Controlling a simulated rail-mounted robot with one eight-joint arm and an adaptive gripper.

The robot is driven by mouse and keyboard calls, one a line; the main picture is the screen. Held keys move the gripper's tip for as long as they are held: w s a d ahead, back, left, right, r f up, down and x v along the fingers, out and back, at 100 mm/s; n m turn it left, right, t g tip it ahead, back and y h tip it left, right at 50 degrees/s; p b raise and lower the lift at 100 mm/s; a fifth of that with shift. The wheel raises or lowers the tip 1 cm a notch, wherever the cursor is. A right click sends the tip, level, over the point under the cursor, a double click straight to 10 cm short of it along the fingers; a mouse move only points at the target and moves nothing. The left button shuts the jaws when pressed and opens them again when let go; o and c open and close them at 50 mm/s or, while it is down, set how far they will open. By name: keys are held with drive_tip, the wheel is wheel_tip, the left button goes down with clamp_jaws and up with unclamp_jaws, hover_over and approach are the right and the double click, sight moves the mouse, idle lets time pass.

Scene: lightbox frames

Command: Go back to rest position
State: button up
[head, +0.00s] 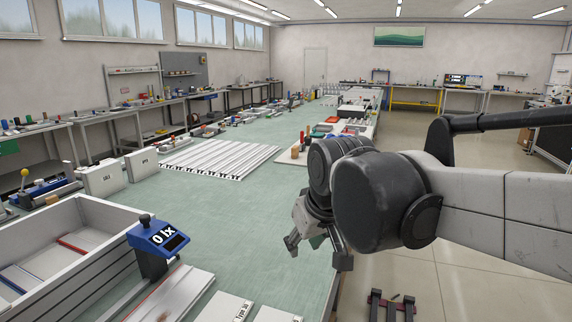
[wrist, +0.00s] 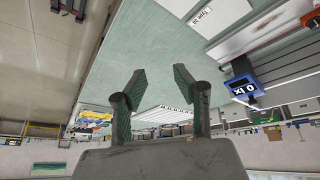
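My gripper (head: 317,251) hangs at the end of my arm near the right edge of the long green-topped table (head: 235,215) in the head view. Its two fingers are spread apart. In the wrist view my gripper (wrist: 159,84) shows two green-padded fingers with an open gap and nothing between them. The wrist picture is upside down, with the green tabletop (wrist: 150,45) beyond the fingertips.
A blue light meter reading "0 lx" (head: 158,240) stands beside a large white box (head: 60,245) at the front left. White slatted panels (head: 215,158) lie mid-table. Trays and tools (head: 325,135) line the far right side. A dark red rack (head: 390,303) is on the floor.

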drive_tip(key=s+d+f+m+t+h, duration=0.1)
drive_tip(key=s+d+f+m, duration=0.1)
drive_tip(key=s+d+f, duration=0.2)
drive_tip(key=s+d+f+m+h, duration=0.1)
drive_tip(key=s+d+f+m, duration=0.2)
drive_tip(key=s+d, duration=0.7)
drive_tip(key=d+f, duration=0.1)
drive_tip(key=d, duration=0.1)
drive_tip(key=shift+s+d+f+t+b, duration=0.3)
drive_tip(key=shift+s+f+t+b, duration=0.05)
drive_tip(key=shift+t+b, duration=0.05)
